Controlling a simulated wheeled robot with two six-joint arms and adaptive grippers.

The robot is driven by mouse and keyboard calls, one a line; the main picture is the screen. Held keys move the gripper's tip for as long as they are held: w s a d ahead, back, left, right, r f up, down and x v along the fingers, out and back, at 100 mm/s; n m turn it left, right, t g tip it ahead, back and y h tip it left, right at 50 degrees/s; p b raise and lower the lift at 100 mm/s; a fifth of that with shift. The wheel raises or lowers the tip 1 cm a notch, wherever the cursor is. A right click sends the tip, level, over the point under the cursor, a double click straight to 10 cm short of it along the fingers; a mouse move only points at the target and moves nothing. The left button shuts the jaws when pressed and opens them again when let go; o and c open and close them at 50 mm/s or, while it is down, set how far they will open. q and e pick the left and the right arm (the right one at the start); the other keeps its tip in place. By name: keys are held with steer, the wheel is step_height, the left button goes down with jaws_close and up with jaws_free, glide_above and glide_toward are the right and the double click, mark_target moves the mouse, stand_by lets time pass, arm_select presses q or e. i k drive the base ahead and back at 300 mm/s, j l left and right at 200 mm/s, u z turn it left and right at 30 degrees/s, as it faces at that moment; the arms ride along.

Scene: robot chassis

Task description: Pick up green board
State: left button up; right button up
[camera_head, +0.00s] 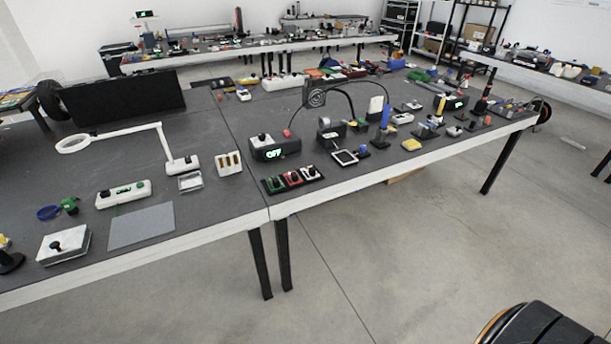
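A small green board (275,185) lies in the left part of a black holder (313,181) near the front edge of the table. A red board (293,177) and another dark-and-red one (311,172) sit beside it in the same holder. The green board is small in this view, so its details cannot be made out. Neither of my grippers shows in this view.
A black box with a green "OFF" display (273,148) stands just behind the holder. A white double-slot block (229,163) is to its left, and a white-framed square (344,157) to its right. Bare floor (400,260) lies in front of the table (215,218).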

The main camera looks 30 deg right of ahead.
mark_target(274, 182)
steer(key=i+j+z, duration=0.2)
steer(key=i, duration=0.3)
steer(key=i+j+z, duration=0.25)
steer(key=i, duration=0.2)
steer(key=i+j+z, duration=0.2)
steer(key=i, duration=0.25)
